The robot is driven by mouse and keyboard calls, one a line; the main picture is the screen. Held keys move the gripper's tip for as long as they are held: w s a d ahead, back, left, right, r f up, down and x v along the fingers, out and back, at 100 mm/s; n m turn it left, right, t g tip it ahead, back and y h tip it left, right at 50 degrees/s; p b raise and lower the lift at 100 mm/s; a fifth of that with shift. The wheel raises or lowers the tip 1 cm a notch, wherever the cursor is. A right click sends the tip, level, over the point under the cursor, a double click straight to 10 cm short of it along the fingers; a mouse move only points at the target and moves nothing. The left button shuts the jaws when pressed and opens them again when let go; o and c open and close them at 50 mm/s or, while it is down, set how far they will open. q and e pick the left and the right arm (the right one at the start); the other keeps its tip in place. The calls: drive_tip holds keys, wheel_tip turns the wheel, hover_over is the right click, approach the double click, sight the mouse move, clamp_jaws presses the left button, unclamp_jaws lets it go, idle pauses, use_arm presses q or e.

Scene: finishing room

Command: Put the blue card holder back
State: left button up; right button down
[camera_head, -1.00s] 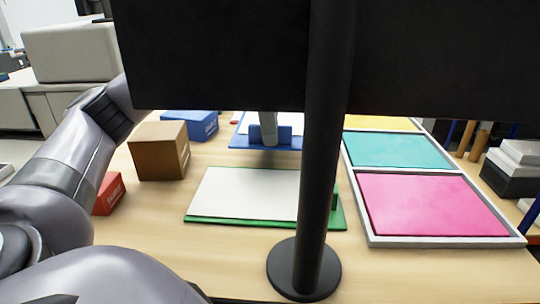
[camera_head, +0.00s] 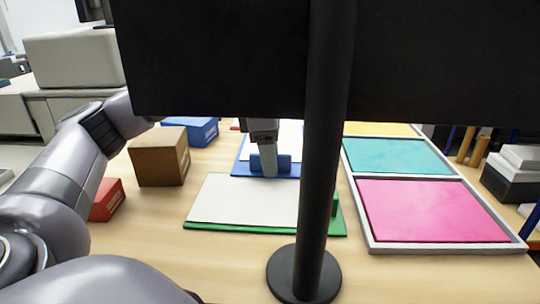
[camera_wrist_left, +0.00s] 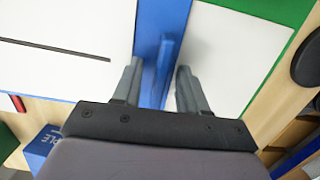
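The blue card holder (camera_head: 244,168) is a flat blue board with a white sheet and an upright blue block (camera_head: 285,162) at its front edge. It lies behind the green board (camera_head: 215,227), which also bears a white sheet. My left gripper (camera_head: 268,172) reaches down at the block. In the left wrist view its fingers (camera_wrist_left: 160,80) stand on either side of the holder's blue upright (camera_wrist_left: 166,55), with narrow gaps visible, so it looks open. The black monitor hides the holder's far part. My right gripper is not in view.
A monitor stand (camera_head: 318,150) rises in front of the boards. To the right is a grey tray (camera_head: 440,247) with pink, teal and yellow panels. Brown (camera_head: 158,160), blue (camera_head: 200,130) and red (camera_head: 106,200) boxes stand at the left. The front table strip is mostly clear.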

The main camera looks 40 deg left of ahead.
use_arm(q)
wheel_tip(320, 180, up, 12)
drive_tip(key=s+a+p, duration=0.1)
drive_tip(key=p, duration=0.1)
drive_tip(key=shift+p, duration=0.3)
idle(0.5)
